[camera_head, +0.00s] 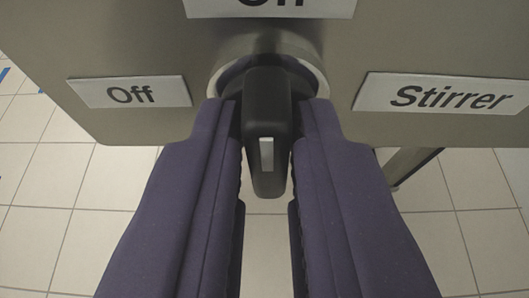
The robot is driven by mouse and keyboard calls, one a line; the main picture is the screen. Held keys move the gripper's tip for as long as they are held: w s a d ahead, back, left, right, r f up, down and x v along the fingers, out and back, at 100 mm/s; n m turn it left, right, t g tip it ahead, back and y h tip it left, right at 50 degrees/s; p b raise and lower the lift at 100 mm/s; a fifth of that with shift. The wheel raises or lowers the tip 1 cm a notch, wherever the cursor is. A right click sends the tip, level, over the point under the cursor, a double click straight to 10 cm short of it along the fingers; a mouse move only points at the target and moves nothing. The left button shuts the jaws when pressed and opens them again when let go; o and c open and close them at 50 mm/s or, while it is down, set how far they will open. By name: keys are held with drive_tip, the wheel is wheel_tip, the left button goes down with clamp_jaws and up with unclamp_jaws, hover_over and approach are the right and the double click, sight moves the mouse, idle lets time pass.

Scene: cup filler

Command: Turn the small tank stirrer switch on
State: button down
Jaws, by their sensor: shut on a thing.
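The stirrer switch (267,118) is a black rotary knob with a pale marker stripe, on a grey metal panel (420,40). The knob points downward in the picture, with the stripe near its lower end. A third label (270,8) above is cut off by the frame's top edge. My gripper (266,125) has its two purple fingers on either side of the knob, shut on it.
The panel's lower edge runs just below the labels. Beneath it are a pale tiled floor (60,190) and a dark leg (412,165) at the right. The space below the knob is open apart from my fingers.

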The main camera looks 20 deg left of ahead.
drive_tip(key=shift+s+d, duration=0.1)
idle(0.4)
drive_tip(key=c, duration=1.2)
unclamp_jaws()
drive_tip(key=shift+o, duration=0.2)
drive_tip(key=p+v, duration=0.3)
drive_tip(key=v, duration=0.4)
drive_tip(key=shift+s+r, duration=0.15)
drive_tip(key=shift+s, duration=0.15)
drive_tip(key=shift+d, duration=0.1)
